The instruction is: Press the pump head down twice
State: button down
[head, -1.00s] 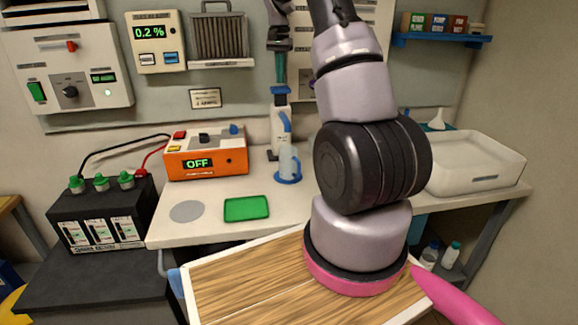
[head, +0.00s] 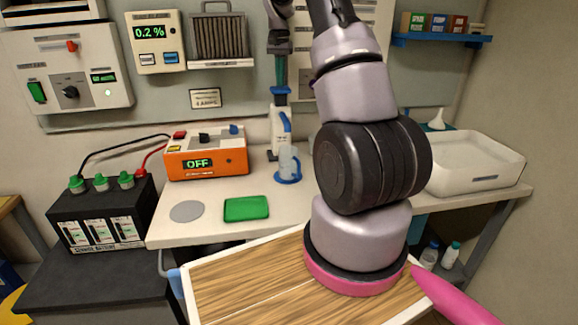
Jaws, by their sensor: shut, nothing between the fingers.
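A white pump bottle with a blue head (head: 281,96) and a blue spout stands upright at the back of the bench. A small clear jug (head: 288,160) sits on a round blue base just in front of it. My gripper (head: 279,80) is shut and empty, pointing straight down over the pump head. Its tips look to be at or just above the head's top; I cannot tell whether they touch.
An orange charger (head: 206,158) reading OFF stands left of the bottle. A green tray (head: 246,208) and a grey disc (head: 187,211) lie in front. A white basin (head: 478,162) is at the right. A black battery (head: 100,215) with green caps stands at the left.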

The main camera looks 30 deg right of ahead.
aim_at(280, 88)
jog(key=shift+f, duration=2.25)
jog(key=shift+r, duration=2.85)
jog(key=shift+f, duration=0.1)
jog(key=shift+f, duration=2.7)
jog(key=shift+r, duration=2.8)
